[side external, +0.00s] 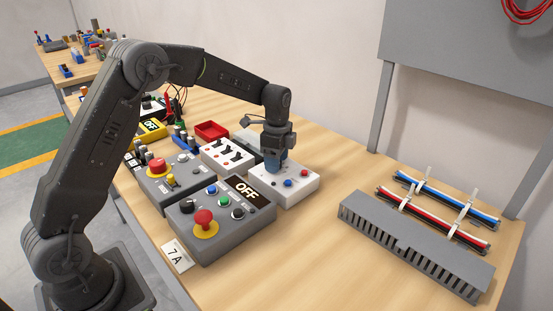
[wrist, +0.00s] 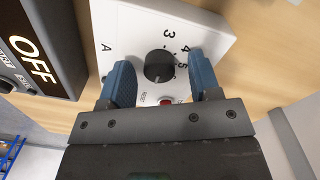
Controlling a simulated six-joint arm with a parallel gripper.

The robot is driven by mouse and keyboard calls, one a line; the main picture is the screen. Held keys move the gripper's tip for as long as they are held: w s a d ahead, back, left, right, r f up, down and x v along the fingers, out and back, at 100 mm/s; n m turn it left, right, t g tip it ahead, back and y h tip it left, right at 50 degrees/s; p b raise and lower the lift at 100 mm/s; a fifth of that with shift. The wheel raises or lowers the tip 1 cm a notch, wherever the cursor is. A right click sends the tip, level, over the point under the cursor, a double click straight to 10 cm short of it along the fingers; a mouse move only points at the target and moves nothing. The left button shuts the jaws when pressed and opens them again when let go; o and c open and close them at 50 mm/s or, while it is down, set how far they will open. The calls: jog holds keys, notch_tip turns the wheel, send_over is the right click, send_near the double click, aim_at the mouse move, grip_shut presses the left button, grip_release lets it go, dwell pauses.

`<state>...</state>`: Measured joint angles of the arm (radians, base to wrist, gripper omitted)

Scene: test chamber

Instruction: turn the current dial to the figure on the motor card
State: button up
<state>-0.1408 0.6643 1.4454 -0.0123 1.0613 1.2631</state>
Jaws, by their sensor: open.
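The current dial is a round black knob (wrist: 158,66) on a white box (wrist: 125,22), marked A, with the figures 3, 4 and 5 legible beside it. I cannot read its pointer setting surely. In the side view my gripper hides the dial, over the left part of the white box (side external: 304,184). My gripper (wrist: 162,80) is open, with one blue finger to each side of the knob; contact cannot be told. It also shows in the side view (side external: 275,168), pointing down. A white card reading 7A (side external: 176,255) lies at the table's front edge.
A red reset button (wrist: 166,100) is close to the dial between the fingers. A grey box (side external: 225,226) with an OFF display (side external: 247,190) and red mushroom button stands beside the white box. A slotted grey duct (side external: 415,250) lies right; bare wood lies between.

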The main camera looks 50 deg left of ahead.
jog(key=shift+r, duration=0.1)
notch_tip(320, 180, up, 14)
jog(key=shift+w+f, duration=0.2)
dwell(0.3)
jog(key=shift+a, duration=0.1)
jog(key=s+d+r+n+t, duration=0.2)
jog(key=s+d+r+n, duration=0.1)
jog(key=s, duration=0.5)
jog(key=s+d+r+n+t, duration=0.15)
jog(key=s+r+n, duration=0.25)
jog(key=s, duration=0.5)
jog(key=s+d+f+n+t, duration=0.1)
jog(key=s+f+n, duration=0.2)
jog(key=s, duration=0.4)
jog(key=s+d+f+n+t, duration=0.1)
jog(key=s+f+n, duration=0.1)
jog(key=s, duration=0.4)
jog(key=shift+s+d+f+n, duration=0.35)
jog(key=shift+f+n, duration=0.05)
jog(key=shift+f, duration=0.05)
